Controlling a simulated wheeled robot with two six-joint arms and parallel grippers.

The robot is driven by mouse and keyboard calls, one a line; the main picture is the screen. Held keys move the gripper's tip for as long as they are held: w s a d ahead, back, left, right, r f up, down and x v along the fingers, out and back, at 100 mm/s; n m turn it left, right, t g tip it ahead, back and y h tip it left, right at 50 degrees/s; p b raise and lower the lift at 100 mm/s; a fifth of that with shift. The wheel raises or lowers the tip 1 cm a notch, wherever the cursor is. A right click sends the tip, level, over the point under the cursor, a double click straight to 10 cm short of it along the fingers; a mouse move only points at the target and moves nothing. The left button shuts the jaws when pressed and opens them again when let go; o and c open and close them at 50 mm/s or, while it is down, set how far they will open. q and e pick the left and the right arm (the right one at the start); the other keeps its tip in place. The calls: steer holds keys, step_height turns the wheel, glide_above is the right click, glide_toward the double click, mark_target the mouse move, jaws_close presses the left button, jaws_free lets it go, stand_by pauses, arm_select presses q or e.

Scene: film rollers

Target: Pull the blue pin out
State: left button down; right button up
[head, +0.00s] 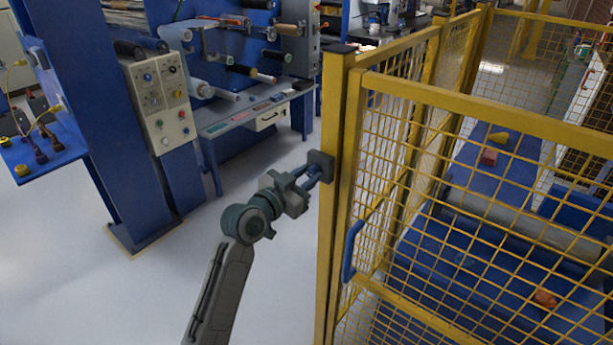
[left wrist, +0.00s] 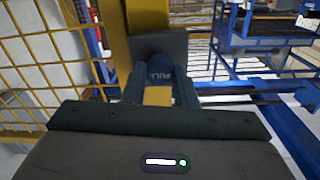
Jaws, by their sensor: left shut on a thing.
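The blue pin (left wrist: 158,73), marked "PULL", shows in the left wrist view between my left gripper's fingers (left wrist: 157,90). A yellow patch lies just nearer than its lettering. The pin's far end meets a dark grey block (left wrist: 158,44) on the yellow fence post (left wrist: 121,35). In the head view the block (head: 321,165) sits on the post's left side, and my left gripper (head: 312,174) reaches it from the left, shut on the pin. There the pin is mostly hidden by the fingers. How deep it sits in the block cannot be told. My right gripper is not in view.
A yellow mesh gate (head: 480,190) with a blue handle (head: 351,250) stands right of the post. Behind it is a blue machine bed (head: 470,285) with small coloured pieces. A blue roller machine (head: 230,60) stands back left. The floor (head: 170,290) left of my arm is clear.

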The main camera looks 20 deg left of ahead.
arm_select(q)
steer(key=shift+s+a+f, duration=0.1)
steer(key=shift+s+a, duration=0.15)
steer(key=shift+s, duration=0.6)
steer(key=c, duration=1.2)
jaws_free()
steer(key=shift+w, duration=0.1)
steer(key=shift+o, duration=0.2)
steer(key=shift+a, duration=0.1)
steer(key=b+v, duration=0.3)
steer(key=v, duration=0.8)
steer(key=shift+w, duration=0.1)
